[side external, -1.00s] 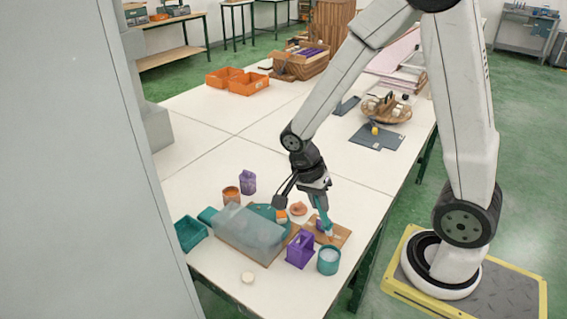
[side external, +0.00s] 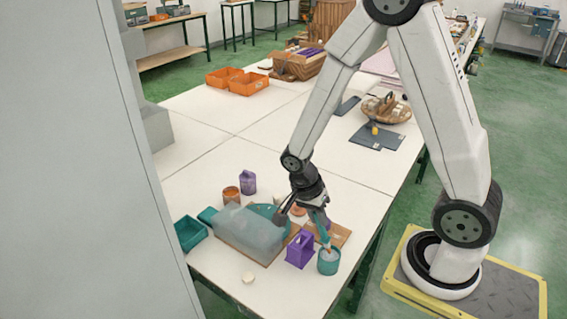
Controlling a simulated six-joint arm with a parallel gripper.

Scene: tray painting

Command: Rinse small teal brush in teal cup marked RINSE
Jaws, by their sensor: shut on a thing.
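My gripper (side external: 316,205) is shut on the small teal brush (side external: 321,229), which points downward and leans slightly. The brush's lower end reaches the mouth of the teal cup (side external: 328,266) near the table's front right edge. The cup stands upright with a pale inside. I cannot tell how deep the brush tip is in it, and no RINSE marking is readable at this size.
A purple holder (side external: 299,252) stands just left of the cup, and a wooden board (side external: 341,234) lies behind it. A translucent grey box-like thing (side external: 250,233), a teal tray (side external: 190,234) and a purple container (side external: 248,182) are further left.

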